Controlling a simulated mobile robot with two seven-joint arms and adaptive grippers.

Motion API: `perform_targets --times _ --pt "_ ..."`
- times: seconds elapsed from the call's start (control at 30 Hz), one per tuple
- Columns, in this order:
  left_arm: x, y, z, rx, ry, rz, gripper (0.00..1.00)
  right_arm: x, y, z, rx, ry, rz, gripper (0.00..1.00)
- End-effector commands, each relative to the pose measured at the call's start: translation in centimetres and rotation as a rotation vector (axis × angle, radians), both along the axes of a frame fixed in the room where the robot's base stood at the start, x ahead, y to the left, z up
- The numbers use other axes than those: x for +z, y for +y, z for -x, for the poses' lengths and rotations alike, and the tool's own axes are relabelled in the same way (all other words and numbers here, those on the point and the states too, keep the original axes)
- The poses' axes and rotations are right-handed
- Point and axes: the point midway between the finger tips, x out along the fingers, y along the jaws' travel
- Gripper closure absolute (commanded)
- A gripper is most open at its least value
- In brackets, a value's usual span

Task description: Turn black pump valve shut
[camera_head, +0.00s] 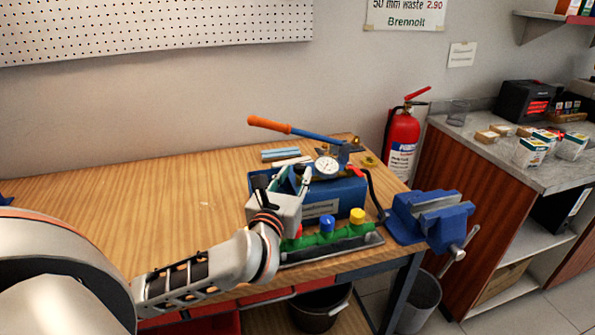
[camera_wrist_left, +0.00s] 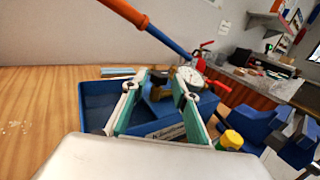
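The test pump has a blue tank (camera_head: 348,193), a dial gauge (camera_head: 327,165), a red valve handle (camera_head: 355,171) and a long orange-and-blue lever. In the left wrist view I see the blue tank (camera_wrist_left: 95,102), the gauge (camera_wrist_left: 190,76) and the red handle (camera_wrist_left: 218,84). A small dark part (camera_wrist_left: 160,77) shows between my fingertips there; I cannot tell for sure whether it is the black valve. My left gripper (camera_head: 296,172) is over the tank's left part, its fingers (camera_wrist_left: 160,82) apart at the pump's brass fittings. My right gripper is out of view.
A manifold with red, green, blue and yellow caps (camera_head: 327,226) lies in front of the tank. A blue vise (camera_head: 432,218) stands at the bench's right end. The lever (camera_head: 290,129) slants above the pump. The bench's left side (camera_head: 150,205) is mostly clear.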

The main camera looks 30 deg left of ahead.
Motion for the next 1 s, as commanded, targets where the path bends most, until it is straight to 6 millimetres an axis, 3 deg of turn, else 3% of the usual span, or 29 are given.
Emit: perform_targets --times 0.2,0.47,0.5,0.6,1.0 --pt "0.0 0.5 -1.7 0.0 -0.001 -0.001 0.71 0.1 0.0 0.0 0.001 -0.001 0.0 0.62" --pt "0.0 0.6 -1.9 0.0 0.0 -0.001 0.71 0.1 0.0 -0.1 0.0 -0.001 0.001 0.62" --pt "0.0 0.6 -1.9 0.0 0.0 -0.001 0.74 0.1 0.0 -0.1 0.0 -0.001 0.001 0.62" --pt "0.0 0.6 -1.9 0.0 0.0 -0.001 1.0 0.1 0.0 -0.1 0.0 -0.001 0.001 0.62" --pt "-0.1 0.7 -1.8 -0.041 0.002 -0.004 1.0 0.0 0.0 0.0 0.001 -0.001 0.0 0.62"
